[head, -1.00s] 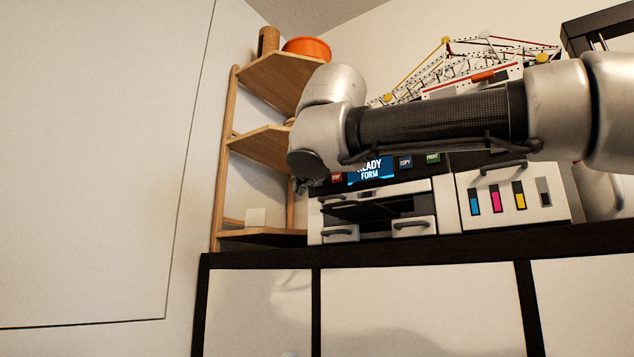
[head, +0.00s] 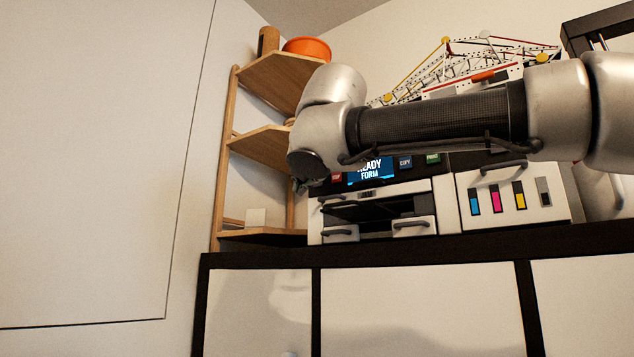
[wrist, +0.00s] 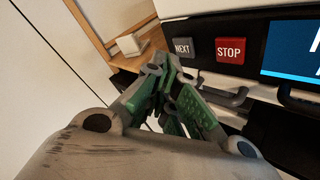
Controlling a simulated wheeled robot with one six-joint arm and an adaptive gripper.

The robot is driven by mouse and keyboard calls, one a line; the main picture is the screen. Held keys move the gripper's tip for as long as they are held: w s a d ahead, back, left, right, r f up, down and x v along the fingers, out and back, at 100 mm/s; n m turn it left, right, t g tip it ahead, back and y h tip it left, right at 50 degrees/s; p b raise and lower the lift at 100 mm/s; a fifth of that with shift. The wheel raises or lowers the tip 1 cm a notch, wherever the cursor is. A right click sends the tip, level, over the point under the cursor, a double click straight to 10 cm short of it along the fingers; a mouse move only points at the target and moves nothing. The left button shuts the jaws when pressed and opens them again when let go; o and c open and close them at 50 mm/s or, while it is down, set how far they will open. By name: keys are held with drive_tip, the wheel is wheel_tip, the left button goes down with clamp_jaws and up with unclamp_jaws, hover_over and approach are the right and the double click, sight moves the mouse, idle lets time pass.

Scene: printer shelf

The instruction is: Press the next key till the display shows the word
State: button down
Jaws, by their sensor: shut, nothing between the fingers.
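The printer's display (head: 370,170) is lit blue and reads "READY" over "FORM"; my arm hides part of its upper left. In the head view the NEXT key is hidden and little of my gripper (head: 299,186) shows.
COPY (head: 405,162) and PRINT (head: 433,159) keys sit right of the display. Below are trays with dark handles (head: 411,225) and an ink unit (head: 505,197).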

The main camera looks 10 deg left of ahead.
drive_tip(key=shift+w, duration=0.15)
drive_tip(key=shift+w+d, duration=0.15)
drive_tip(key=shift+w, duration=0.1)
drive_tip(key=shift+w+d, duration=0.15)
drive_tip(key=shift+w, duration=0.2)
idle(0.6)
drive_tip(key=shift+s, duration=0.1)
drive_tip(key=shift+s+a, duration=0.3)
drive_tip(key=shift+s, duration=0.35)
drive_tip(key=shift+s+a, duration=0.3)
drive_tip(key=shift+s, duration=0.45)
drive_tip(key=shift+s+a, duration=0.35)
drive_tip(key=shift+s, duration=0.45)
drive_tip(key=shift+s+a, duration=0.3)
drive_tip(key=shift+s, duration=0.45)
